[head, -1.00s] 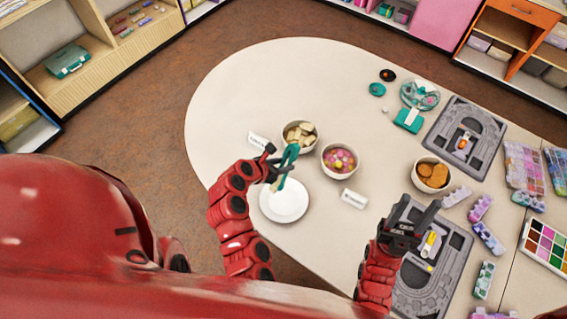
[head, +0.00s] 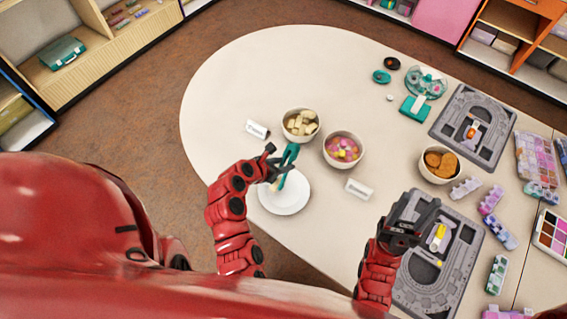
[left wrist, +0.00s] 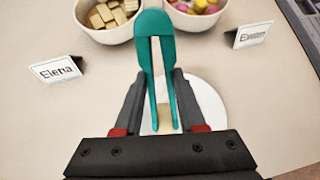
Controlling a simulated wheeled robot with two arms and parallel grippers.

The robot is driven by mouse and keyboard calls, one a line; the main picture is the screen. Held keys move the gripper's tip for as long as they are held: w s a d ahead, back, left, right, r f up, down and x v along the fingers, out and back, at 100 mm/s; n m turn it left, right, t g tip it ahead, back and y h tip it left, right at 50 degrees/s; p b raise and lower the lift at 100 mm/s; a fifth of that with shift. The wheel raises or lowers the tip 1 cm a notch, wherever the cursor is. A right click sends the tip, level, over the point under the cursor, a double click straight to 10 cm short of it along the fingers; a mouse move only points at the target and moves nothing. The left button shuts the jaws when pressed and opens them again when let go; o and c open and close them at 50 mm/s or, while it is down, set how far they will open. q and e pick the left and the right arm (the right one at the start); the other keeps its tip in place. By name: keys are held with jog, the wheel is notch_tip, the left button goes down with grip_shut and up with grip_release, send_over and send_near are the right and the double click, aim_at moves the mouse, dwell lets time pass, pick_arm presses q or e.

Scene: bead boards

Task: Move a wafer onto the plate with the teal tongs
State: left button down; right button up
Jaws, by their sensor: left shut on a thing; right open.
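My left gripper (head: 273,163) is shut on the teal tongs (head: 291,154), which it holds upright over the white plate (head: 287,203). In the left wrist view the tongs (left wrist: 152,25) stand between the gripper's fingers (left wrist: 160,100). A beige wafer-like piece (left wrist: 165,118) shows between the tongs' arms, in front of the plate (left wrist: 208,105). I cannot tell whether it is pinched or touches the plate. The bowl of wafers (head: 300,138) stands just behind the plate; it also shows in the left wrist view (left wrist: 108,34). My right gripper (head: 418,212) is open and empty above a grey bead board (head: 455,268).
A candy bowl (head: 343,163) and a cookie bowl (head: 438,178) stand to the right. Name cards stand near the bowls: one reading Elena (left wrist: 55,69), another (head: 359,189) right of the plate. Another bead board (head: 486,110) lies at the back right. The table's left end is clear.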

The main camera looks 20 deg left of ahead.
pick_arm(q)
jog(key=c, duration=1.1)
grip_release()
notch_tip(320, 180, up, 10)
jog(key=p, duration=0.9)
jog(key=shift+o, duration=0.9)
grip_shut()
